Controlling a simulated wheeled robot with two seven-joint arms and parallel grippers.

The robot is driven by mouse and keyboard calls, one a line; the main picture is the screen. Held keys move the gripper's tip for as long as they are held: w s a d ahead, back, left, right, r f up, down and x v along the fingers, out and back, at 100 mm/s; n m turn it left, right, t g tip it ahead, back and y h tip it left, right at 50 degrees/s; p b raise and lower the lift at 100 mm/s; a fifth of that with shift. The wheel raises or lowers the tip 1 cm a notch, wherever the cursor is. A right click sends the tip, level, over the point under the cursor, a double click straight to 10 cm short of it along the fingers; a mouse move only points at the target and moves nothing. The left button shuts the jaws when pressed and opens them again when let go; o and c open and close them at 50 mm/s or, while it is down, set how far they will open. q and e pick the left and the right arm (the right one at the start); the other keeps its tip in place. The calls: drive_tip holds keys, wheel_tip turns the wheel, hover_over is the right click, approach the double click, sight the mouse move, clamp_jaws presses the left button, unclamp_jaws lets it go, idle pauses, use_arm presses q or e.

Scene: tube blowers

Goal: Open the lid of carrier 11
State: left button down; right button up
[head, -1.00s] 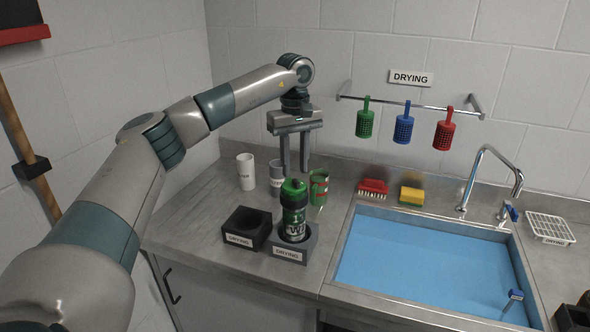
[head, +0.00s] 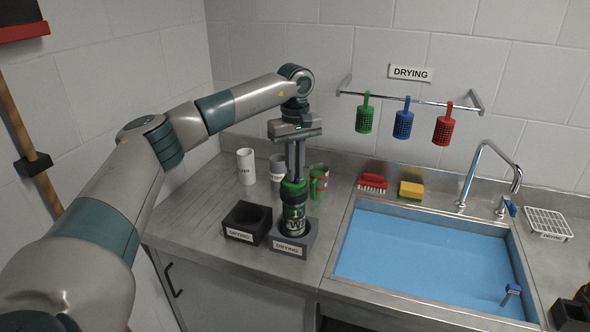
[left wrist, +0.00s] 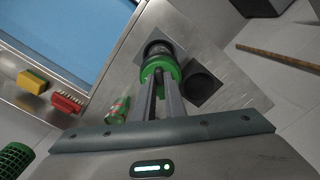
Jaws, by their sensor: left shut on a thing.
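My left gripper (head: 296,178) points straight down from above, shut on the green lid (head: 293,190) at the carrier's top. The left wrist view shows both fingers meeting at the green lid (left wrist: 152,68), with the holder (left wrist: 196,62) below. I cannot see any gap between lid and body. My right gripper is in neither view.
An empty dark holder (head: 246,222) stands just left. Behind are a white cup (head: 246,167), a grey cup (head: 277,170) and a green-and-red cup (head: 319,182). The sink (head: 430,262) with blue water lies right, with a red brush (head: 372,183) and yellow sponge (head: 411,191) behind it.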

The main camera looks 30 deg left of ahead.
use_arm(q)
drive_tip(key=shift+w+n, duration=0.1)
drive_tip(key=shift+n, duration=0.2)
drive_tip(key=n, duration=0.1)
drive_tip(key=w+n+b, duration=0.1)
drive_tip(key=shift+d+n, duration=0.25)
drive_tip(key=shift+n, duration=0.15)
drive_tip(key=n, duration=0.1)
drive_tip(key=w+n, duration=0.1)
drive_tip(key=shift+n, duration=0.4)
drive_tip(key=w+n, duration=0.1)
drive_tip(key=n, duration=0.2)
drive_tip(key=shift+w+n, duration=0.2)
drive_tip(key=shift+n, duration=0.1)
drive_tip(key=shift+w+a+n+p, duration=0.15)
drive_tip(key=shift+w+a+n, duration=0.5)
drive_tip(key=shift+n, duration=2.05)
drive_tip(key=shift+w+a+n+p, duration=0.25)
drive_tip(key=shift+a+n, duration=0.75)
drive_tip(key=shift+n, duration=1.7)
drive_tip(key=shift+w+a+n+p, duration=0.1)
drive_tip(key=shift+w+a+n, duration=0.55)
drive_tip(key=shift+n, duration=2.05)
drive_tip(key=shift+s+a, duration=0.15)
